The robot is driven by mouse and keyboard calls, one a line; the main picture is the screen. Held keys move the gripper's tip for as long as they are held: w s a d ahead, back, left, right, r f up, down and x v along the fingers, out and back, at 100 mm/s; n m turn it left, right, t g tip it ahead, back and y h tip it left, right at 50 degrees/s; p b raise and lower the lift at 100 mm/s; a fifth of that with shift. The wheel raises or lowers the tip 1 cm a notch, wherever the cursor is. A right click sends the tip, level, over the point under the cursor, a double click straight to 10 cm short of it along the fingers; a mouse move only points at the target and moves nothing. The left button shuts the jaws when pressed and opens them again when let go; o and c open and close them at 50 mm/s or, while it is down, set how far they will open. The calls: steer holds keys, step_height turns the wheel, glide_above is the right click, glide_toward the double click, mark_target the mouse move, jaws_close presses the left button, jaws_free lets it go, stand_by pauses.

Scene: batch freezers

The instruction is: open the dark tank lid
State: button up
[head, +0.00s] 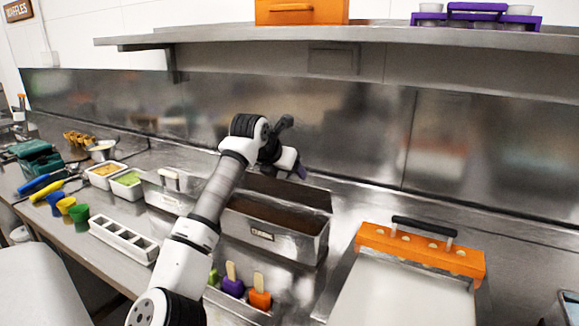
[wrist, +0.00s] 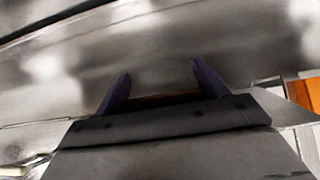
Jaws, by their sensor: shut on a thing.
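The dark tank is a steel box (head: 306,243) with a small label on its front, right of my arm in the head view. Its dark lid (head: 310,199) stands raised along the back edge, and the dark brown inside shows below it. My gripper (head: 301,174) is at the top edge of the lid, behind the tank. In the wrist view the two purple fingers of my gripper (wrist: 161,88) stand apart with a thin dark brown edge between them. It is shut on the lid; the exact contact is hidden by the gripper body.
A neighbouring steel tank (head: 163,194) stands left, partly behind my arm. Popsicle molds with sticks (head: 260,292) sit in front. An orange-ended machine (head: 420,250) with a black handle is at right. A steel wall is close behind, with a shelf (head: 300,38) above.

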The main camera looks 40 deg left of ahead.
steer(key=shift+w+f, duration=0.2)
steer(key=shift+f, duration=0.15)
steer(key=shift+s+f, duration=0.1)
steer(key=shift+f, duration=0.1)
stand_by(0.7)
steer(key=o, duration=1.4)
steer(key=shift+r, duration=0.1)
steer(key=shift+r, duration=0.15)
steer(key=b+v, duration=0.3)
steer(key=v, duration=1)
steer(key=shift+s+r+b, duration=0.15)
steer(key=shift+r+b, duration=0.15)
steer(key=shift+b, duration=0.05)
